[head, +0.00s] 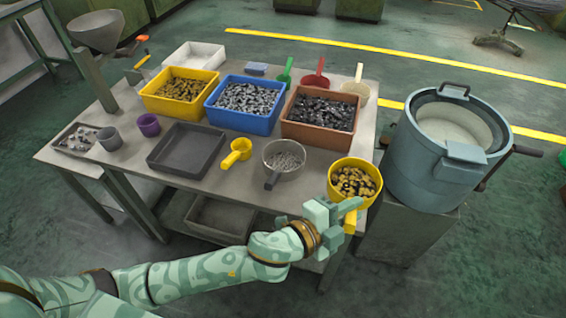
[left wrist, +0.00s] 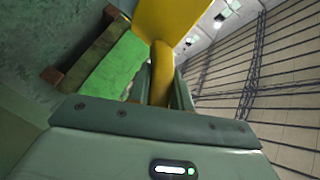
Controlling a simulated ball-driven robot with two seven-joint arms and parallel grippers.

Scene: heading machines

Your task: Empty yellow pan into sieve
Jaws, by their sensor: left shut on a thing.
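The yellow pan (head: 354,163) holds dark and yellowish small parts. It is near the table's front right corner, and its handle (head: 350,220) points toward me. My left gripper (head: 343,212) is shut on that handle. In the left wrist view the yellow pan (left wrist: 172,18) and its handle (left wrist: 162,70) show between the fingers (left wrist: 160,92). The sieve appears to be the round grey pan (head: 268,160) with a dark handle, left of the yellow pan. It stands on the table with small grey pieces in it. My right gripper is not in view.
Yellow (head: 150,103), blue (head: 225,117) and brown (head: 300,131) bins of parts stand behind. A yellow scoop (head: 236,153) and an empty dark tray (head: 160,166) lie left of the sieve. A large blue-grey drum machine (head: 405,165) stands close on the right.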

